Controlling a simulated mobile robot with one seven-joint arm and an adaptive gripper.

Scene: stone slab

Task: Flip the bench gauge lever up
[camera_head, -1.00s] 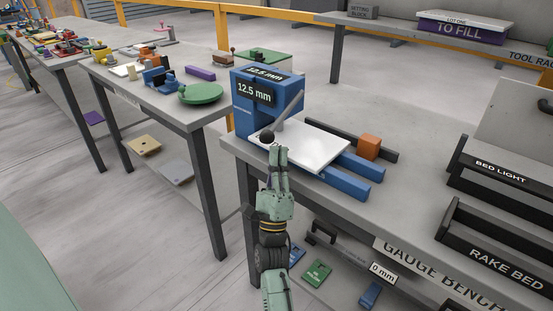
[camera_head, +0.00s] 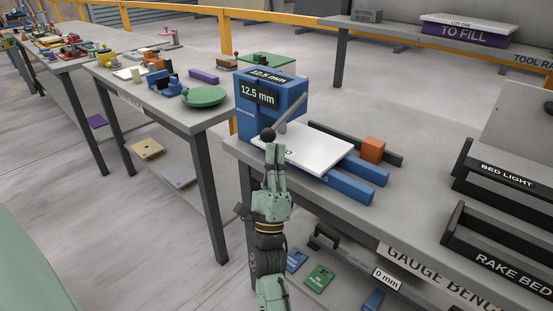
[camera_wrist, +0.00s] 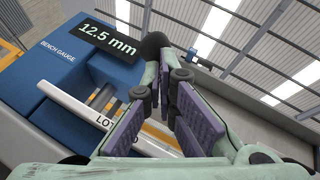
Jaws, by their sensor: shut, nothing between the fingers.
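The blue bench gauge (camera_head: 290,100) stands on the grey bench and carries a "12.5 mm" label. Its lever (camera_head: 293,113) is a grey rod slanting down toward the front left, ending in a black ball knob (camera_head: 268,134). My gripper (camera_head: 273,150) is shut and empty, with its fingertips just under the knob and apparently against it. In the wrist view, my gripper (camera_wrist: 170,85) has its fingers together, and the dark knob (camera_wrist: 154,45) shows just beyond the tips. Whether they touch is hard to tell. The rod is mostly hidden there.
A white plate (camera_head: 315,147) lies across the gauge's blue rails, with an orange block (camera_head: 373,150) to its right. Black racks (camera_head: 500,190) stand on the bench's right side. A second table (camera_head: 190,115) with a green disc (camera_head: 204,97) is to the left.

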